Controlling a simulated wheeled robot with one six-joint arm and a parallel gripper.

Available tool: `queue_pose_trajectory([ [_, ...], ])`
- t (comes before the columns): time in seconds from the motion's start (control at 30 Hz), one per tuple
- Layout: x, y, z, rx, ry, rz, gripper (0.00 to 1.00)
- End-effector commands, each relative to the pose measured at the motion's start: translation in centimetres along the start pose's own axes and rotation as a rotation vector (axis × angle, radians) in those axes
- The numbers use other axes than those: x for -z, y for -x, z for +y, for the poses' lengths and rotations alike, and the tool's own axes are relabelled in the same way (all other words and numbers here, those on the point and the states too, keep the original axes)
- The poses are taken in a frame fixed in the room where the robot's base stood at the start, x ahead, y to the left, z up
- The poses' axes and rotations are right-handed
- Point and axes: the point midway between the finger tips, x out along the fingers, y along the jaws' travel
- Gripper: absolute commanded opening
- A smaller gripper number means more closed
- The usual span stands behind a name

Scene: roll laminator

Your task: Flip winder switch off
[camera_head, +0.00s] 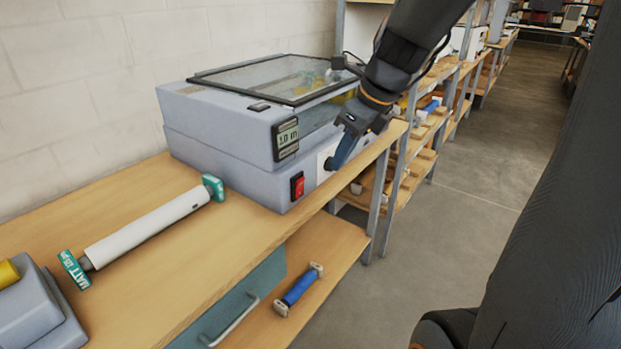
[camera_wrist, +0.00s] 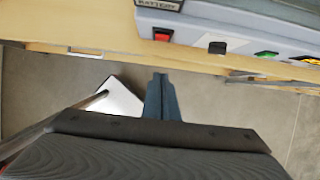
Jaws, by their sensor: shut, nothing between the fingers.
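The grey laminator (camera_head: 225,160) stands on the wooden bench with a small display (camera_head: 286,138) on its front. A red rocker switch (camera_head: 297,186) sits low on the front; it also shows in the wrist view (camera_wrist: 162,35). To its right in the wrist view is a black knob or toggle (camera_wrist: 217,47) on a white plate; I cannot tell which control is the winder switch, or its position. My gripper (camera_head: 331,164) is shut and empty in front of the machine, overlapping the white plate in the head view. In the wrist view my fingertips (camera_wrist: 160,76) are apart from the controls.
A green control (camera_wrist: 266,54) lies farther right on the front. A white roll (camera_head: 150,228) with green ends lies on the bench, left of the machine. A blue roll (camera_head: 299,287) lies on the lower shelf. The aisle floor (camera_head: 470,170) to the right is clear.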

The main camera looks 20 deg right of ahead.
Motion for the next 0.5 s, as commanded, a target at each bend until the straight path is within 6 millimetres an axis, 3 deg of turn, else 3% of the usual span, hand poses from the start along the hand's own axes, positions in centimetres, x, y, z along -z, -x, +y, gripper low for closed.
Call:
queue_pose_trajectory([
  [0.27,0.0,-0.3,0.0,-0.001,0.004,0.001,0.0],
  [0.5,0.1,-3.4,0.1,-0.004,0.004,0.004,0.0],
])
